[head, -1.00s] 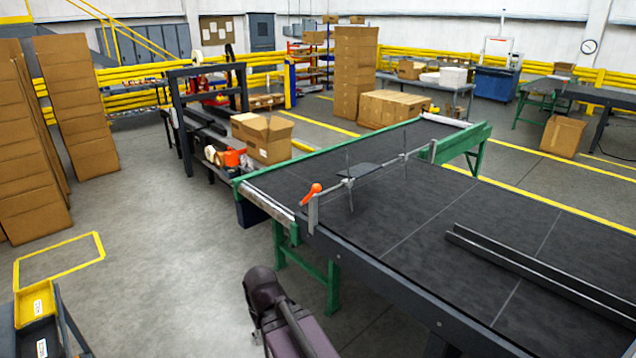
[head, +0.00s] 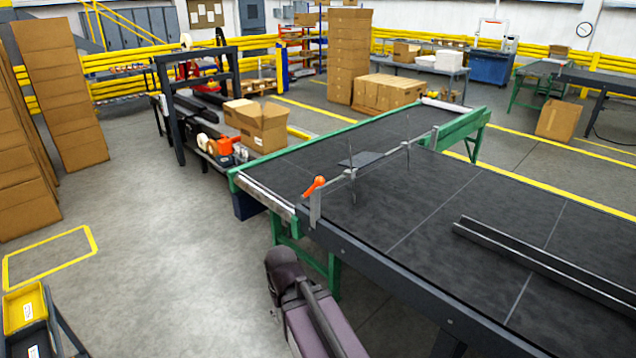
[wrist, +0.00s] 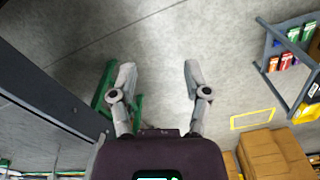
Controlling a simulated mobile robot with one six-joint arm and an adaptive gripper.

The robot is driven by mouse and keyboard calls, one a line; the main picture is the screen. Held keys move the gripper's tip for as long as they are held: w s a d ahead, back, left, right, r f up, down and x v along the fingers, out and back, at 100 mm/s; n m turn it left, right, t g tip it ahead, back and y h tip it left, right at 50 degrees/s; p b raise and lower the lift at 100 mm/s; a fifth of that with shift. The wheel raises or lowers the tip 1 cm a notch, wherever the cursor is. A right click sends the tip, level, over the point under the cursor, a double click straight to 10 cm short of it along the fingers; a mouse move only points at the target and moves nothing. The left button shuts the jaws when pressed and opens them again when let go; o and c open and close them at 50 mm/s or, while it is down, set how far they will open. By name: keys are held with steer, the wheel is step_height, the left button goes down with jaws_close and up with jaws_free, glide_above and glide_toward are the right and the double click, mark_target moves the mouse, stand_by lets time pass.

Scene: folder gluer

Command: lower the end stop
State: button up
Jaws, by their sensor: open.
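The end stop (head: 361,160) is a thin grey bar with a small dark plate, spanning the dark conveyor belt (head: 420,200) near its far left end. An orange handle (head: 314,187) sits at its near end, on an upright bracket at the conveyor's edge. The plate appears raised above the belt. In the head view only my arm shows low in the middle, in front of the conveyor and well short of the handle. In the wrist view my gripper (wrist: 158,78) is open and empty, fingers apart over bare floor. The end stop is not in the wrist view.
A dark side rail (head: 400,270) edges the conveyor, and green legs (head: 305,255) stand below. A long metal guide (head: 540,262) lies on the belt at right. A side table holds an open carton (head: 262,125). A cart with a yellow bin (head: 24,310) stands lower left. The floor between is clear.

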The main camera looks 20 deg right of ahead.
steer(key=shift+o, duration=0.5)
steer(key=shift+w+d, duration=0.1)
steer(key=n+t+h+b, duration=0.9)
steer(key=n+h, duration=0.6)
steer(key=n, duration=0.9)
glide_toward(317, 183)
steer(key=s+a+t+p, duration=0.1)
steer(key=s, duration=0.1)
steer(key=shift+a+f, duration=0.15)
steer(key=x, duration=1.3)
steer(key=shift+w+d+f, duration=0.1)
steer(key=shift+w+d, duration=0.1)
steer(key=shift+w, duration=0.15)
